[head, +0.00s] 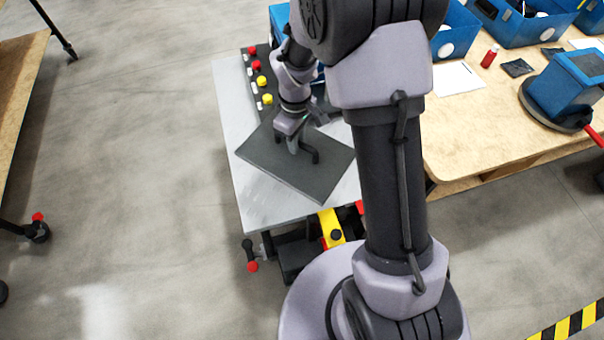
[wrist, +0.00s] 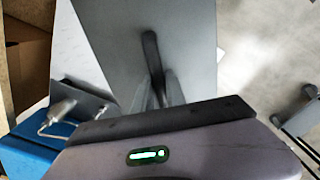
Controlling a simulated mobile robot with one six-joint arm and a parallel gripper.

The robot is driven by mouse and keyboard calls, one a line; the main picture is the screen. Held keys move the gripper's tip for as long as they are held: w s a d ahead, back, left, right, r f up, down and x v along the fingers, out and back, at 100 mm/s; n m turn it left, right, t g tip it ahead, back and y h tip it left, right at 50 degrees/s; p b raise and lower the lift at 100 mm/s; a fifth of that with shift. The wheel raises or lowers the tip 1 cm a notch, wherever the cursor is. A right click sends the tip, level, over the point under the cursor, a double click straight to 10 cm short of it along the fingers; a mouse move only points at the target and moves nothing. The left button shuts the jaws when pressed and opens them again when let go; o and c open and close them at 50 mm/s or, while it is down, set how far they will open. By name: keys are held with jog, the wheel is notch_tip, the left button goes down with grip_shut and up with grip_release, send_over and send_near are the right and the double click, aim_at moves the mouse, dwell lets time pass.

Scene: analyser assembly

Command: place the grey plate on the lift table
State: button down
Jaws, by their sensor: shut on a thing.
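The grey plate (head: 270,160) is a flat dark rectangle with a black bar handle (head: 311,152) on top. In the head view it is over the near part of the light grey lift table (head: 236,110), turned at an angle to its edges. I cannot tell whether it touches the table top. My gripper (head: 295,146) is above the plate and shut on its handle. The wrist view shows the handle (wrist: 151,50) between the fingers and the plate (wrist: 187,45) beyond; part of the plate is hidden behind the gripper body.
A black strip with red and yellow knobs (head: 262,81) lies at the table's far part, close to the plate. A wooden bench (head: 450,135) with blue bins (head: 520,28) and a blue device (head: 568,88) stands right. Open floor (head: 130,150) lies left.

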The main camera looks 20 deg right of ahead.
aim_at(286, 148)
jog(key=w+f+n+b, duration=0.2)
jog(key=f+n, duration=0.2)
jog(key=f, duration=0.2)
jog(key=w+a+f+n+b, duration=0.1)
jog(key=f+n+b, duration=0.1)
jog(key=f+n, duration=0.3)
jog(key=w+a+f+n+b, duration=0.1)
jog(key=w+f+n, duration=0.1)
jog(key=f+n, duration=0.3)
jog(key=shift+w+f+b, duration=0.15)
jog(key=shift+f+b, duration=0.05)
jog(key=shift+f, duration=0.95)
jog(key=shift+w+f+b, duration=0.15)
jog(key=shift+f+b, duration=0.05)
jog(key=shift+f, duration=0.9)
jog(key=shift+f, duration=0.1)
jog(key=c, duration=1.4)
grip_release()
jog(key=shift+o, duration=0.2)
